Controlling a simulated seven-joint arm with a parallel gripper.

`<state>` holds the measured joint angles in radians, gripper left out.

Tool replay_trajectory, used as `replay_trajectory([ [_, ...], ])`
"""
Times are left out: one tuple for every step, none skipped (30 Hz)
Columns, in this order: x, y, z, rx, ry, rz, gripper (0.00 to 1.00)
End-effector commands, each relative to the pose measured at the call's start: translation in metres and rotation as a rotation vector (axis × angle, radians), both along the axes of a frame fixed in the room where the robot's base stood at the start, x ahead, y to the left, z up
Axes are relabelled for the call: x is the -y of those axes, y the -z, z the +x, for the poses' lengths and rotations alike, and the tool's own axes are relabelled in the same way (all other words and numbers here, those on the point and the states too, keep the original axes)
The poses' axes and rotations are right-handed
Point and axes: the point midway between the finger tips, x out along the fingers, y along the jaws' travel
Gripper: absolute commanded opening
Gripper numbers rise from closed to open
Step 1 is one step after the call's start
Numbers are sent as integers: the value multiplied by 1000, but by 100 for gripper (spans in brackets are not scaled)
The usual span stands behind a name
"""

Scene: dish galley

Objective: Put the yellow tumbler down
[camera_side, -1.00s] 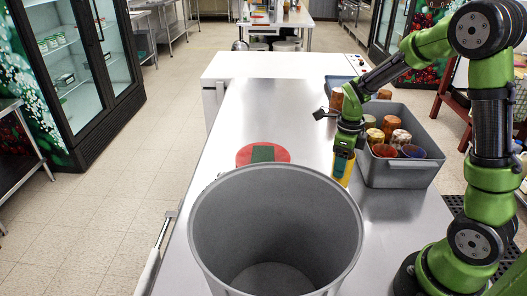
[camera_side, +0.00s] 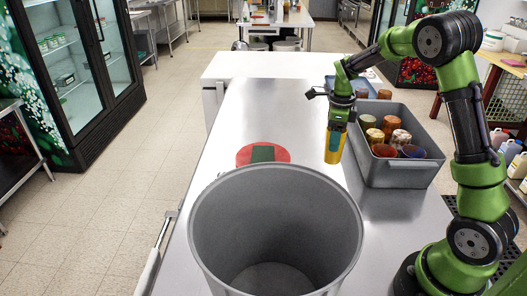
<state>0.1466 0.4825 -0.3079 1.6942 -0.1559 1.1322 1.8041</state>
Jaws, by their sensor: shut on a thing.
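The yellow tumbler (camera_side: 334,147) hangs upright below my gripper (camera_side: 338,124), which is shut on its upper part. A teal patch shows at the top of the tumbler, between the fingers. The tumbler is just left of the grey crate (camera_side: 405,176) and appears to be above the steel table (camera_side: 285,110); the exact gap under it is hard to tell. A red round mat (camera_side: 244,154) with a dark green patch (camera_side: 263,154) lies on the table to the left of the tumbler, partly hidden by the large grey pot in front.
The large grey pot (camera_side: 210,235), open at the top, fills the front of the table. Several tumblers (camera_side: 375,135) stand in the crate. A blue tray (camera_side: 371,91) lies behind the crate. The table behind the mat is clear.

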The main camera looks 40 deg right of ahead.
Motion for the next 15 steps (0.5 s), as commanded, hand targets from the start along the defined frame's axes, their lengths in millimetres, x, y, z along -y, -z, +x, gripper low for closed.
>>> replay_trajectory([
  [6,2,12,-2,3,-1,32],
  [9,3,19,0,3,-1,32],
  [12,4,27,-1,2,0,32],
  [15,5,33,-1,2,0,32],
  [17,5,39,-1,2,0,32],
  [20,6,46,0,2,0,32],
  [21,6,50,-1,2,0,32],
  [23,6,54,-1,1,0,32],
  [24,7,58,-1,1,0,32],
  [26,6,61,0,2,0,32],
  [26,7,63,-1,2,0,32],
  [27,7,65,0,2,0,32],
  [28,7,66,0,2,0,32],
  [28,7,67,0,2,1,32],
  [28,7,69,0,2,1,32],
])
